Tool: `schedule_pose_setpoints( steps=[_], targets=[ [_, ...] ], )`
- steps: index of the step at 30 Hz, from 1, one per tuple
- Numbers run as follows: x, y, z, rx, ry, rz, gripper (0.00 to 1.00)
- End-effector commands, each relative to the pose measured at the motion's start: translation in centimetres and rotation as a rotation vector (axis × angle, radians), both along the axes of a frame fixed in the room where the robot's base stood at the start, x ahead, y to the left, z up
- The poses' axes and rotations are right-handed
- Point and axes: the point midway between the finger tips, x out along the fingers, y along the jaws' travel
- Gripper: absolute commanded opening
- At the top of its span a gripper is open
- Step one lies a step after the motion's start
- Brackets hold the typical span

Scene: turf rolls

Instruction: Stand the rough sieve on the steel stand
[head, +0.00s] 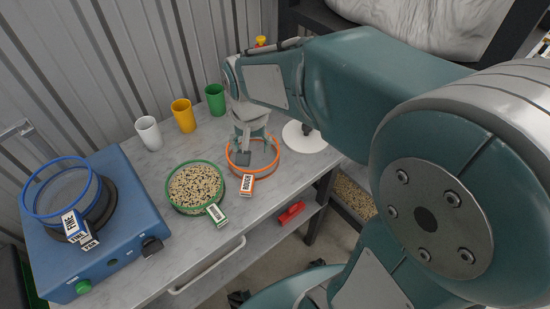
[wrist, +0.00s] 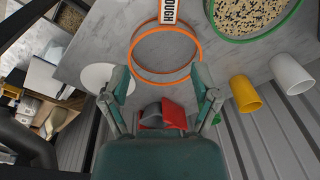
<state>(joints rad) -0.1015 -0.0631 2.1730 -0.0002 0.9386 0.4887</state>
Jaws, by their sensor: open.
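The rough sieve is an orange ring (head: 266,171) with a white label reading ROUGH, lying on the grey worktop. In the wrist view the orange sieve (wrist: 140,38) is ahead of my fingers, its near rim close to the gap between the tips. My gripper (head: 249,150) is low over the sieve's far side and hides part of its rim. In the wrist view my gripper (wrist: 163,84) is open, with no rim clamped. I cannot tell whether the fingers touch the sieve. I cannot surely pick out the steel stand; a white round disc (head: 305,140) lies right of the sieve.
A green-rimmed sieve of grain (head: 196,187) sits close left. White (head: 148,133), yellow (head: 183,115) and green (head: 215,98) cups stand along the back. A blue machine (head: 125,215) at left carries a blue-rimmed sieve (head: 60,188). The worktop's front strip is mostly clear.

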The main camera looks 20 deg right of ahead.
Motion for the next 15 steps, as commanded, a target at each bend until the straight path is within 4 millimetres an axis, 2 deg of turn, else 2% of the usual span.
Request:
schedule_pose_setpoints(
  steps=[1, 6, 12, 15],
  targets=[
    [-1.1, -0.5, 1.4, -0.001, -0.041, 0.027, 0.79],
    [-4.8, -1.7, 4.4, -0.017, -0.156, 0.137, 0.79],
    [-9.2, -2.9, 6.6, -0.061, -0.289, 0.261, 0.79],
    [-11.0, -3.3, 7.1, -0.088, -0.344, 0.314, 0.79]
  ],
)
